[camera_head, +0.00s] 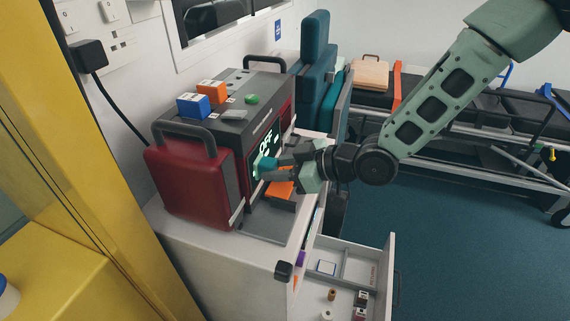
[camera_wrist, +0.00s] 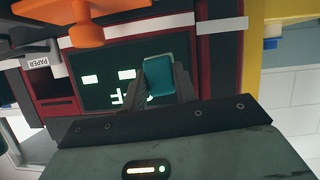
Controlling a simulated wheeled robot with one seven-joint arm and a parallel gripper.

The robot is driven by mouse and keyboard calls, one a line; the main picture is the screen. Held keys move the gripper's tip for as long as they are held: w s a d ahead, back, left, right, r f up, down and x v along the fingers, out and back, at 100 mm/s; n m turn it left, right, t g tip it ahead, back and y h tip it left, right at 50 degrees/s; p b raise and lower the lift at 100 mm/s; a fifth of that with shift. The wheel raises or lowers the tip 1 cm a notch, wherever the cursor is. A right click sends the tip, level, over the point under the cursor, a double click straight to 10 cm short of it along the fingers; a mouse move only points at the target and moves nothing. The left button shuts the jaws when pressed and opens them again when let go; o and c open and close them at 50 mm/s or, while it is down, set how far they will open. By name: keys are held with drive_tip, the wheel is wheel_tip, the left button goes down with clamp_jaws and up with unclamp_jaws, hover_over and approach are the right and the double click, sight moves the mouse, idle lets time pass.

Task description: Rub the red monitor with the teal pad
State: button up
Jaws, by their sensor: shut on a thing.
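The red monitor (camera_head: 197,180) stands on a white cabinet, with a dark top, a carry handle and a dark screen with pale green marks. In the wrist view its screen (camera_wrist: 105,92) fills the upper middle, framed in red. My gripper (camera_head: 270,167) is shut on the teal pad (camera_head: 263,163), which it holds at the screen. The pad also shows between the fingers in the wrist view (camera_wrist: 160,78). It looks close against the screen, but I cannot tell whether it touches.
Blue (camera_head: 193,104) and orange boxes and a green item lie on the monitor's top. An orange thing (camera_head: 283,183) sits just below my gripper. An open drawer (camera_head: 345,275) holds several small items. A stretcher (camera_head: 475,115) stands behind my arm. Blue floor is clear at right.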

drive_tip(key=shift+s+a+r, duration=0.2)
drive_tip(key=shift+a+r, duration=0.05)
drive_tip(key=shift+r, duration=0.1)
drive_tip(key=shift+w+d+r+p, duration=0.1)
drive_tip(key=shift+w+d+p, duration=0.1)
drive_tip(key=shift+p, duration=0.15)
drive_tip(key=shift+w+d+p, duration=0.35)
drive_tip(key=shift+w+p, duration=0.05)
drive_tip(key=shift+w, duration=0.45)
drive_tip(key=shift+w+d+p, duration=0.3)
drive_tip(key=shift+w+p, duration=0.05)
drive_tip(key=shift+w, duration=0.5)
drive_tip(key=shift+s+a+f+b, duration=0.3)
drive_tip(key=shift+s+b, duration=0.15)
drive_tip(key=shift+s, duration=0.1)
drive_tip(key=shift+s+a+r+b, duration=0.1)
drive_tip(key=shift+s+a+b, duration=0.15)
drive_tip(key=shift+s, duration=0.45)
drive_tip(key=shift+s+a+r+b, duration=0.1)
drive_tip(key=shift+s+a+b, duration=0.15)
drive_tip(key=shift+s, duration=0.4)
drive_tip(key=s+d+p, duration=0.1)
drive_tip(key=s+d, duration=0.1)
drive_tip(key=d, duration=0.3)
drive_tip(key=shift+d, duration=0.35)
drive_tip(key=shift+d+f, duration=0.1)
